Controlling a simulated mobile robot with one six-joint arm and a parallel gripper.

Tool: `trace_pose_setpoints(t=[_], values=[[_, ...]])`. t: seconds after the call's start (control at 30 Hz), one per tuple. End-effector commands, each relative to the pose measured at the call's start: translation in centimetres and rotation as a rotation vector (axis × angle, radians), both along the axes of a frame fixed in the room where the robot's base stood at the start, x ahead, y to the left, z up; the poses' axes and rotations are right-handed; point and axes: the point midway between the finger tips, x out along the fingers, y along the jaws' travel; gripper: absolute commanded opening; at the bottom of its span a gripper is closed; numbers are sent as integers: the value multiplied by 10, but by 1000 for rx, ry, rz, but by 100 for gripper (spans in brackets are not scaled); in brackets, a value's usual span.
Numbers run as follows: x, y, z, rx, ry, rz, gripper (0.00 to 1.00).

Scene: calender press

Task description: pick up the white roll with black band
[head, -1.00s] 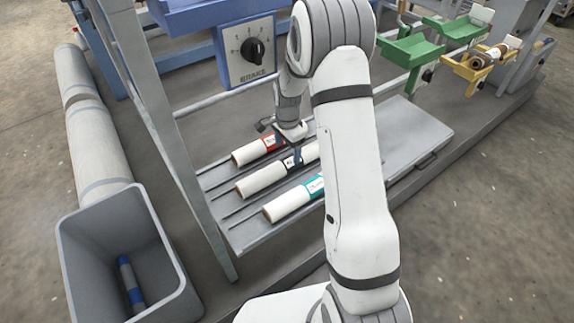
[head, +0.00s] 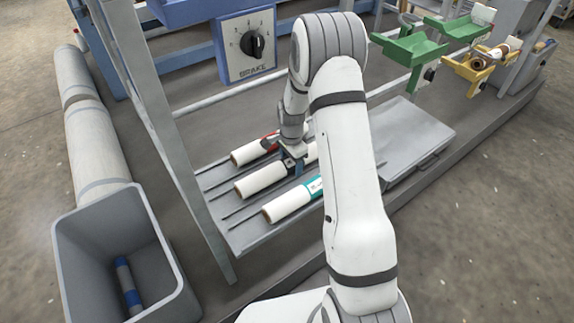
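The white roll with black band (head: 261,181) lies in the middle of three rolls on a grey slatted rack. Its brown core end faces lower left. My gripper (head: 291,165) is down at its band, seemingly with a finger on the near side. The gripper covers the black band, and the far finger is hidden, so I cannot tell whether it grips the roll.
A white roll with red band (head: 248,152) lies just behind, and one with teal band (head: 289,203) just in front. A grey bin (head: 75,262) holding a blue-banded roll (head: 128,284) stands lower left. A flat grey plate (head: 408,140) lies to the right.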

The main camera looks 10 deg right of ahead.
Motion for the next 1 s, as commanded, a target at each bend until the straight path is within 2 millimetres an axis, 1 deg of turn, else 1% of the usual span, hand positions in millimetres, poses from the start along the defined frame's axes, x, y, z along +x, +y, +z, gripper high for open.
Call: trace_pose_setpoints(t=[0.03,0.07,0.6,0.83,0.93,1.0], values=[[0,0,0,0,0,0,59],[0,0,0,0,0,0,56],[0,-1,1,0,0,-2,13],[0,-1,3,0,0,-2,13],[1,-1,13,0,-2,-2,13],[1,-1,24,0,-3,-2,13]])
